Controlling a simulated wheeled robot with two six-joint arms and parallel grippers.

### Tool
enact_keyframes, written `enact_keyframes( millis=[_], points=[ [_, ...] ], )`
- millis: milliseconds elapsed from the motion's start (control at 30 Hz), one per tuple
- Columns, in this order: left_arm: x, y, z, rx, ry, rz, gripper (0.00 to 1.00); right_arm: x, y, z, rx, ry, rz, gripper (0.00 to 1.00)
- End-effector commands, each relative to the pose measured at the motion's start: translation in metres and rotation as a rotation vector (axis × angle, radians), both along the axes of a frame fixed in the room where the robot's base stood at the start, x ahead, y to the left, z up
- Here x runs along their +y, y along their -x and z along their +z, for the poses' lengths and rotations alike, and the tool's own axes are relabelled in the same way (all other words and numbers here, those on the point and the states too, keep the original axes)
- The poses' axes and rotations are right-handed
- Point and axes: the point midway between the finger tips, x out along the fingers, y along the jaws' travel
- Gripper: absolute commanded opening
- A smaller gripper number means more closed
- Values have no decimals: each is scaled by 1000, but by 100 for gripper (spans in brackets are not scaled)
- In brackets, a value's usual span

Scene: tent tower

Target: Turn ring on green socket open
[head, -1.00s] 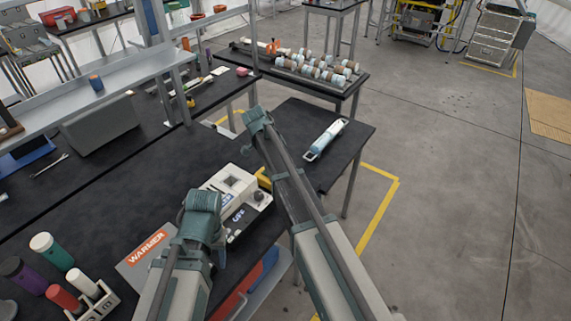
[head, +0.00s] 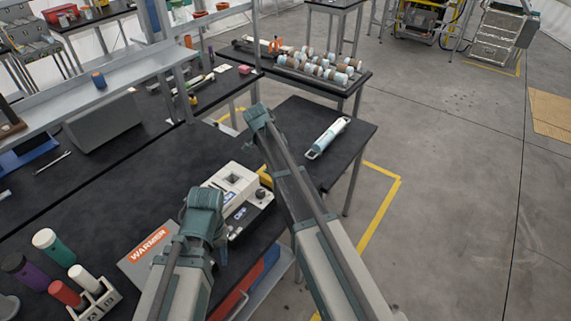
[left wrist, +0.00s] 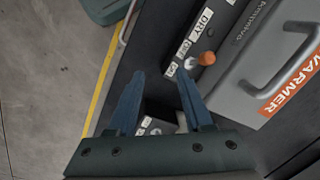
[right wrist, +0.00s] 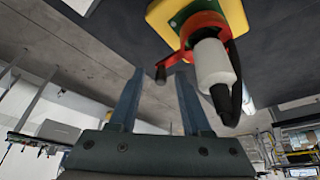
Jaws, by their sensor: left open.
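In the right wrist view, the green socket (right wrist: 232,14) sits on a yellow box at the top. A red ring (right wrist: 204,22) with a dark-knobbed lever surrounds it, and a white plug (right wrist: 212,62) with a black cable is at the ring. My right gripper (right wrist: 160,88) is open and empty, its fingers pointing towards the ring, the lever knob showing between the tips. I cannot tell the ring's setting. My left gripper (left wrist: 158,88) is open and empty above the dark bench, near a panel labelled DRY (left wrist: 205,22). In the head view, my arms hide most of the fingers.
A grey warmer (head: 150,248) lies beside a white device (head: 232,183) on the black bench. A rack (head: 95,302) and several coloured cylinders stand at the lower left. A blue-white tool (head: 328,138) lies on the far table end. Open floor lies to the right.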

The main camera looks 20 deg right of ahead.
Motion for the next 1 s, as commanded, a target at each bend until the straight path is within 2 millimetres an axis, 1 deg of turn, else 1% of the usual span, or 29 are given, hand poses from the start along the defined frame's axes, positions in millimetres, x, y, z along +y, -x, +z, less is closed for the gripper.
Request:
enact_keyframes(
  millis=[267, 467, 667, 1000],
  points=[
    [0, 0, 4, 0, 0, 0, 51, 1, -1, 4, -1, 1, 0, 48],
    [0, 0, 19, 0, 0, -1, 51, 6, -1, 20, -1, 1, 0, 48],
    [0, 0, 47, 0, 0, -2, 51, 16, -3, 47, -1, 0, 1, 48],
    [0, 0, 101, 0, 1, 4, 51, 38, -6, 101, 0, 0, 1, 48]
  ],
)
